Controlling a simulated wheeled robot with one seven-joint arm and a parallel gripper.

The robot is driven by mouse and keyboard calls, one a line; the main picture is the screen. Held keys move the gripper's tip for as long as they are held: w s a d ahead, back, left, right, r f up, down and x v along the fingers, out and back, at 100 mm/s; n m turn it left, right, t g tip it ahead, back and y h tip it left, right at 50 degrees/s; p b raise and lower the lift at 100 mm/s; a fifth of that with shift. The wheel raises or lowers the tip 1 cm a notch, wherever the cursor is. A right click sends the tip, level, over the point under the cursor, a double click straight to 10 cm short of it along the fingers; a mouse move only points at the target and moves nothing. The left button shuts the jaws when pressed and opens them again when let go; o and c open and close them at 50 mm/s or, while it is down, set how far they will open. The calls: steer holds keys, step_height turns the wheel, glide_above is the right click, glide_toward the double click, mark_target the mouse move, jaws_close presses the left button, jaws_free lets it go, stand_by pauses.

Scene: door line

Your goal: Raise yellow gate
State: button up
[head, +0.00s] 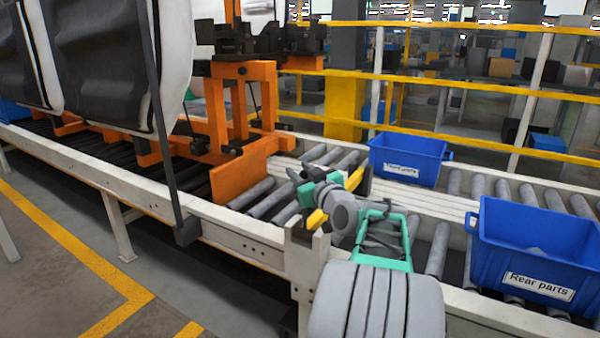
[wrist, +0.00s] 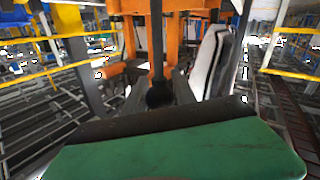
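Yellow pieces, likely parts of the yellow gate (head: 317,219), show beside my arm at the near conveyor rail in the head view. One is low by the white bracket and one is higher, behind my wrist. My arm hides what lies between them, so I cannot tell whether they join. My gripper (head: 301,186) reaches over the rollers near them, with its dark end toward the orange carrier. Its fingers are too small and covered to show whether it is open or shut, or touching the gate. In the wrist view a green block with a black edge fills the bottom.
An orange carrier (head: 240,165) holding dark and white panels stands on the rollers ahead. It also shows in the wrist view (wrist: 188,50). Two blue bins, one behind (head: 405,158) and one labelled "Rear parts" (head: 535,245), stand to the right. Yellow railings run behind.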

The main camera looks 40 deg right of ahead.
jaws_close()
stand_by(0.9)
